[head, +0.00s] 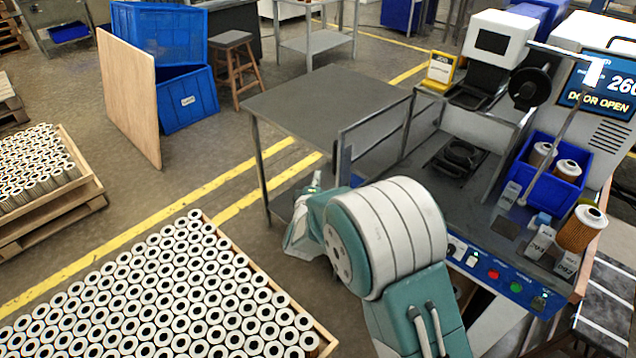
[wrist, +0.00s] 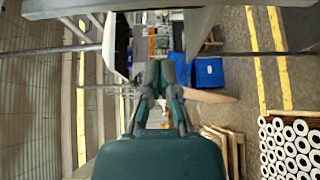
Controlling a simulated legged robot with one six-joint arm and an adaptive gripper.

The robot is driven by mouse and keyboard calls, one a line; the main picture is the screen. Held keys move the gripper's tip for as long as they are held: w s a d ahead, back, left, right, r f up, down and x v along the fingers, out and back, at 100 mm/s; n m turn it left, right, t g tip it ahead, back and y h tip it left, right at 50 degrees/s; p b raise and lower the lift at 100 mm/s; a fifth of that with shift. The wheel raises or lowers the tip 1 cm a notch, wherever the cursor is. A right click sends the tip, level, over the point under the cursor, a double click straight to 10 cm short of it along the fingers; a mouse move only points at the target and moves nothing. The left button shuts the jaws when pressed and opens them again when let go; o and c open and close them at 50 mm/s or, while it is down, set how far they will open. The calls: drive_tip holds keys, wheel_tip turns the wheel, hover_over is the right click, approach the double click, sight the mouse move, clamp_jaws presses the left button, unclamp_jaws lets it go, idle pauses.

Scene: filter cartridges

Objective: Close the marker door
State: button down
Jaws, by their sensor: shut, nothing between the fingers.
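The marker door (head: 375,140) looks like a clear panel in a thin grey metal frame. It stands out to the left of the marker station (head: 470,165), and the screen (head: 600,92) reads "DOOR OPEN". My gripper (head: 315,180) is low at the left of the door, near the grey side table's front edge, and is partly hidden behind my arm's large joint. In the wrist view my gripper (wrist: 160,68) is shut and empty, with its fingers together. Grey metal bars (wrist: 50,50) cross the left of that view; I cannot tell whether they belong to the door.
A grey side table (head: 325,100) stands behind the door. A blue bin (head: 545,195) with cartridges, loose labelled boxes and a standing cartridge (head: 582,228) crowd the station's right. A pallet of cartridges (head: 160,290) lies front left. The floor between is clear.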

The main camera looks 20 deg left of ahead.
sight(334, 159)
drive_tip(key=shift+w+d, duration=0.4)
drive_tip(key=shift+w, duration=0.3)
drive_tip(key=shift+w+d, duration=0.35)
drive_tip(key=shift+w, duration=0.4)
drive_tip(key=shift+w+d, duration=0.4)
drive_tip(key=shift+w, duration=0.3)
drive_tip(key=shift+d, duration=0.1)
